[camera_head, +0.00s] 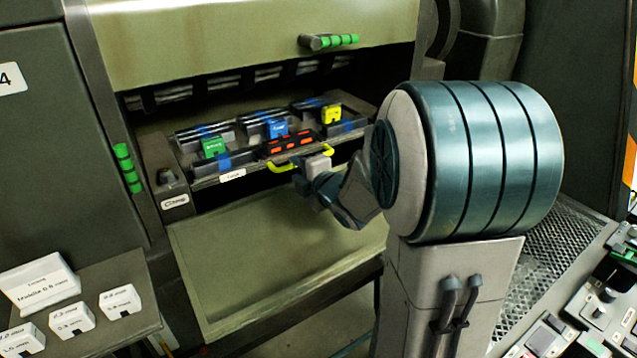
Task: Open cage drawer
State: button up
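The cage drawer (205,183) sits in the opening of the press, below the raised olive cover. Its grey front carries a white label, blue marks and a yellow curved handle (281,167). Green, blue and yellow tagged blocks stand in its compartments, and a black piece with orange-red marks lies behind the handle. My gripper (318,160) is at the right part of the handle, very close to it or touching. My arm and the viewing angle hide most of the fingers, so I cannot tell whether they are closed on the handle.
An olive lower door (275,265) hangs folded down below the drawer. The upper cover (250,35) has a green-banded handle (330,41). A side table (100,285) with white labelled boxes stands at lower left, and a control panel (590,310) at lower right.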

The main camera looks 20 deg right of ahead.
jog(key=v, duration=0.9)
jog(key=shift+s+d, duration=0.15)
jog(key=shift+s, duration=0.15)
